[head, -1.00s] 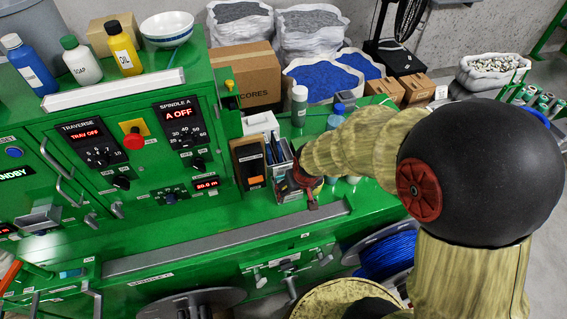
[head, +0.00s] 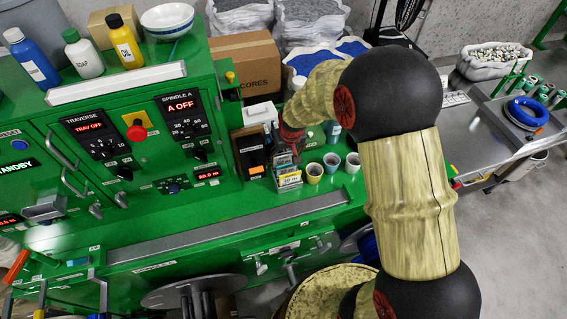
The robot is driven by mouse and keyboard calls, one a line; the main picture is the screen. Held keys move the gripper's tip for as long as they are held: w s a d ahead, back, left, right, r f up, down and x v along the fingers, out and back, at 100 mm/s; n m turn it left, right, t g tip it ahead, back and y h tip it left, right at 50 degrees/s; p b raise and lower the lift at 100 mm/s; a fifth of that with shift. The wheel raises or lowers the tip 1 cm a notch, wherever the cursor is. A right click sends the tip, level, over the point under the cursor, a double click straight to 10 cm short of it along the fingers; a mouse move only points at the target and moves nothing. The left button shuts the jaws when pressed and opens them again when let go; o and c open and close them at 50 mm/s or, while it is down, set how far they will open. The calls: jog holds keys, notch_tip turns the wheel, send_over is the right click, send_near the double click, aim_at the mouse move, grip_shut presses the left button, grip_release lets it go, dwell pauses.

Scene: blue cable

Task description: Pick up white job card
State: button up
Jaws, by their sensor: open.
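My gripper (head: 291,141) is small in the head view. It is at the end of my arm, low over the green machine's ledge, just above and behind a small rack of upright cards or packets (head: 289,179). The rack shows pale and coloured fronts, with small print on one. I cannot tell for sure which piece is the white job card; white edges show in the rack, partly hidden by my gripper. The fingertips are partly hidden among the things there. I see nothing held between them.
A black box with an orange label (head: 251,151) stands left of the rack. A white container (head: 259,113) is behind it. Several cups, one at the right (head: 352,163), stand close to the right. The green control panel (head: 130,150) rises at left.

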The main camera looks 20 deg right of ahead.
aim_at(284, 158)
jog(key=x, duration=0.5)
jog(key=c, duration=0.3)
jog(key=c, duration=0.4)
jog(key=shift+c, duration=0.4)
